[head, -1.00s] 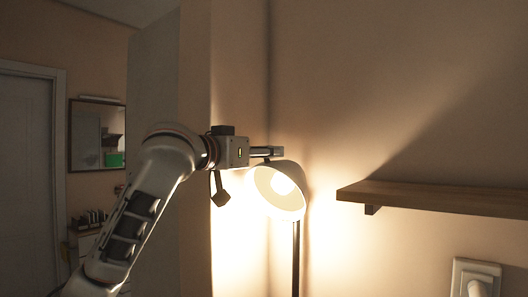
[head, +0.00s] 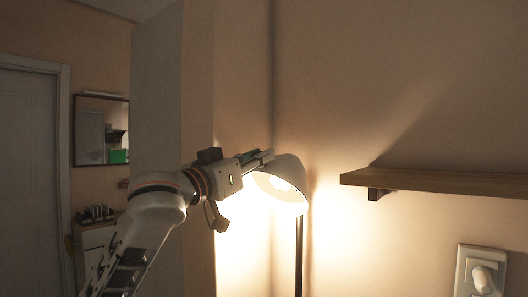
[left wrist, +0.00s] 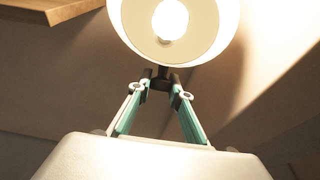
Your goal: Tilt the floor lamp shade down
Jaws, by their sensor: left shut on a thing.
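The floor lamp's white shade (head: 290,171) is lit and sits atop a thin dark pole (head: 299,250) by the wall corner. Its open side faces down and to the left. My left gripper (head: 267,157) reaches from the left, slanting up to the shade's upper left edge. In the left wrist view, the shade (left wrist: 205,45) and its glowing bulb (left wrist: 170,20) fill the top. There the two fingers (left wrist: 161,84) close together on a dark piece at the shade's edge. My right gripper is not in view.
A wooden wall shelf (head: 440,181) is to the right of the lamp, with a wall switch or socket plate (head: 481,270) below. A wall stands close behind the lamp. A mirror (head: 101,130), cabinet and door (head: 30,170) are far left.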

